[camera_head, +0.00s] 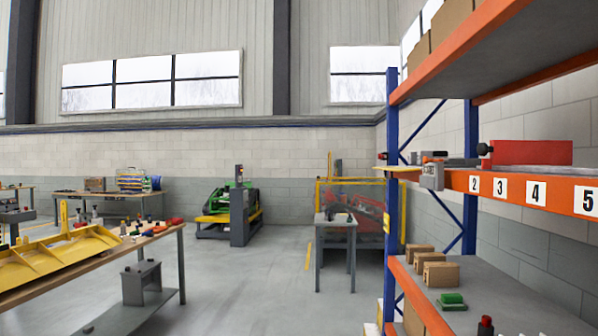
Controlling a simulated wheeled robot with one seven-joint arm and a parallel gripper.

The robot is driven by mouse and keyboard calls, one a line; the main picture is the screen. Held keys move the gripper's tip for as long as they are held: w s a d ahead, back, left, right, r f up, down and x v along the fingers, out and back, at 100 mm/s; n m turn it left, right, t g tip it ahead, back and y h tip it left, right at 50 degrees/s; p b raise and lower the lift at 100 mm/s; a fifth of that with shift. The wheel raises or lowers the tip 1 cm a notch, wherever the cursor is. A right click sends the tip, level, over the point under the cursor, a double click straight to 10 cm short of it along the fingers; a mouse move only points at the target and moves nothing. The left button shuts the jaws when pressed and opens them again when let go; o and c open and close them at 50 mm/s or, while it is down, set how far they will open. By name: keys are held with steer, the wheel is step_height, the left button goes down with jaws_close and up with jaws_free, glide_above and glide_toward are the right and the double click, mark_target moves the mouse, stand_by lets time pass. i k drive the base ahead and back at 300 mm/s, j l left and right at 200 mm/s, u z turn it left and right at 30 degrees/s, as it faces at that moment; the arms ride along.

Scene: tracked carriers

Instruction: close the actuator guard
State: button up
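I cannot tell for certain which thing is the actuator guard. On the orange-edged shelf at the right, a grey device with an orange mark (433,172) sits at the left end, with a black knob (484,149) beside it. A plain red upright panel (530,153) stands just right of the knob on the same shelf. Farther back, a yellow frame (403,213) with see-through panels surrounds a red machine (369,212). My gripper is not in view.
A workbench (165,233) with a yellow part (60,255) and small tools stands at left. A small grey table (336,222) stands before the yellow frame. A green-and-yellow machine (228,208) is at the back. The floor (258,285) between bench and rack is clear.

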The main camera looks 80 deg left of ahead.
mark_target(392, 173)
steer(key=i+j+u, duration=0.1)
steer(key=j+u, duration=0.35)
steer(key=i+j+u, duration=0.2)
steer(key=j+u, duration=0.25)
steer(key=i+j+u, duration=0.2)
steer(key=u, duration=0.25)
steer(key=i+j+u, duration=0.15)
steer(key=i+j, duration=0.5)
steer(key=i, duration=0.15)
